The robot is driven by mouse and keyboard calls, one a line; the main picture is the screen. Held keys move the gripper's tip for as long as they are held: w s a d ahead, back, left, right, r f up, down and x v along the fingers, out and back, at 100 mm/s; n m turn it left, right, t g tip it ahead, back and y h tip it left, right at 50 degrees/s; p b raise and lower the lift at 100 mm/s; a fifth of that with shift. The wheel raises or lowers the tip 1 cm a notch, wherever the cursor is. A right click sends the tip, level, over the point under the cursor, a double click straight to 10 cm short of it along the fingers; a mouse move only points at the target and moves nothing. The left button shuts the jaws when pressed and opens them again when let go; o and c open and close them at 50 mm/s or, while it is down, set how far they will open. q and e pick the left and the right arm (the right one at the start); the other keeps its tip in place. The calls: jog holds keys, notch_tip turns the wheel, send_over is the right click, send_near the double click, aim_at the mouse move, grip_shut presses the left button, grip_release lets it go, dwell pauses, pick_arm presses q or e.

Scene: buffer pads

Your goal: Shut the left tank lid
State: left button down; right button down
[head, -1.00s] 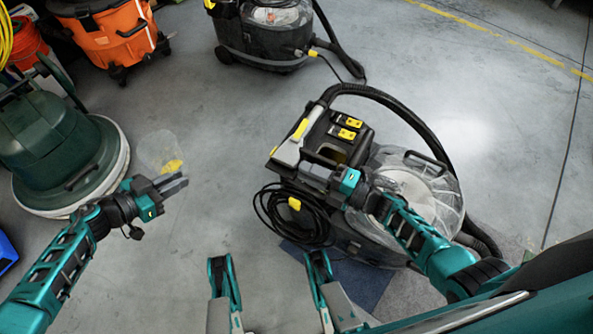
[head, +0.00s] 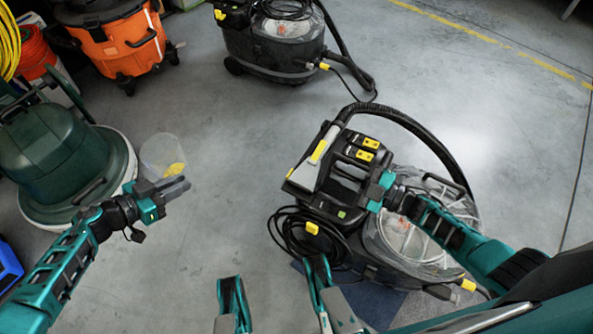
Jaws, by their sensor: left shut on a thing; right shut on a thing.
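The black and grey cleaning machine (head: 318,165) stands right of centre with its tank section on top. A dark flat panel (head: 335,203), perhaps the left tank lid, lies beside the fingers of my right gripper (head: 358,186). My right gripper is shut on a dark part at the machine's top; its fingers and arm hide much of that part, so I cannot tell how far the lid is closed. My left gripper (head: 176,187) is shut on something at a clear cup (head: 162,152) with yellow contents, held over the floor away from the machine.
A clear round cover (head: 432,245) and a black hose (head: 425,135) are on the machine's right side. A coiled black cable (head: 290,238) hangs at its left. A green floor machine (head: 60,160) stands at the left. The middle floor is clear.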

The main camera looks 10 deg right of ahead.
jog(key=shift+s+a+f+m, duration=0.2)
jog(key=shift+s+f+m, duration=0.1)
jog(key=shift+f, duration=0.1)
jog(key=c, duration=1.3)
grip_release()
jog(key=shift+o, duration=0.7)
jog(key=shift+w+d+r, duration=0.1)
jog(key=shift+w+r, duration=0.05)
jog(key=shift+w, duration=0.05)
jog(key=shift+d, duration=0.1)
jog(key=v, duration=1.2)
